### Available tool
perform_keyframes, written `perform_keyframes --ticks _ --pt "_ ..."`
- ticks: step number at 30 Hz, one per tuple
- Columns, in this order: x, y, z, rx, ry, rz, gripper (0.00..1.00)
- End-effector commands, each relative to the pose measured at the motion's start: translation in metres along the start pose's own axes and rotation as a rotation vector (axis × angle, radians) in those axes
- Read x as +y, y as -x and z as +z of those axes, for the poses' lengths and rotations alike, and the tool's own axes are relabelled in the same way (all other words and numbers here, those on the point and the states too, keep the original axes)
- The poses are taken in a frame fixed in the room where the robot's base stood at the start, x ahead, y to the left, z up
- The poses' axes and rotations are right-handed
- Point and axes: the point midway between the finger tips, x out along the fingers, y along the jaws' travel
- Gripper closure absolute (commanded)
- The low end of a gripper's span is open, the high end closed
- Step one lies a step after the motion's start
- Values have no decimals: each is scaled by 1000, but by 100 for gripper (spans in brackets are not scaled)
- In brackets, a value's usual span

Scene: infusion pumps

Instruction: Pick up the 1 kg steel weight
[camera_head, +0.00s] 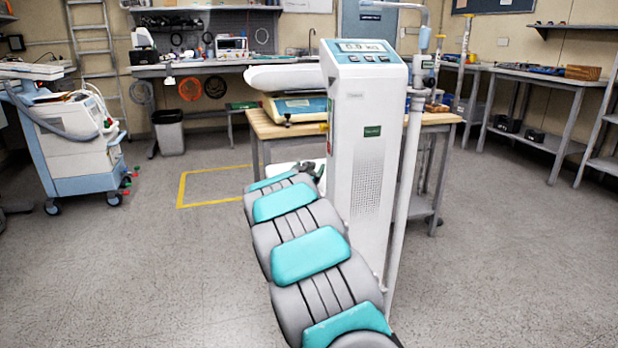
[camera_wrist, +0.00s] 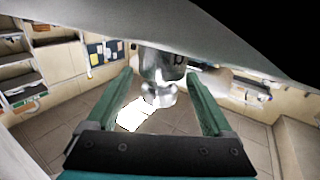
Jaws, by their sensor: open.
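The steel weight (camera_wrist: 160,64) is a shiny metal cylinder with a narrower neck and a rounded knob. It shows in the upper middle of the wrist view, against the edge of a grey surface (camera_wrist: 150,22). The wrist picture appears upside down, so the knob seems to point up in the room. My gripper (camera_wrist: 158,74) is open, with one green finger on each side of the weight. A gap shows at the left finger; the right finger looks very close, and I cannot tell if it touches. I cannot make out the weight in the head view.
A tall white scale column (camera_head: 358,150) with a display stands beside my arm, with a grey pole (camera_head: 408,170) at its right. Behind it is a wooden-topped bench (camera_head: 440,119) carrying a bench scale (camera_head: 290,80). A medical cart (camera_head: 70,140) stands left.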

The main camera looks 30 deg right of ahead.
Motion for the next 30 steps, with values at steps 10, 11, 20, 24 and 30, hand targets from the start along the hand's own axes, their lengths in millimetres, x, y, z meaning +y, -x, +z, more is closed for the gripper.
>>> perform_keyframes --ticks 10,11,20,24,30 --pt "0 0 -1 1 0 -1 36" --pt "0 0 -1 1 0 -1 40" --pt "0 1 -1 2 0 -1 73" --pt "0 0 -1 2 0 -1 89" --pt "0 1 -1 2 0 -1 100"
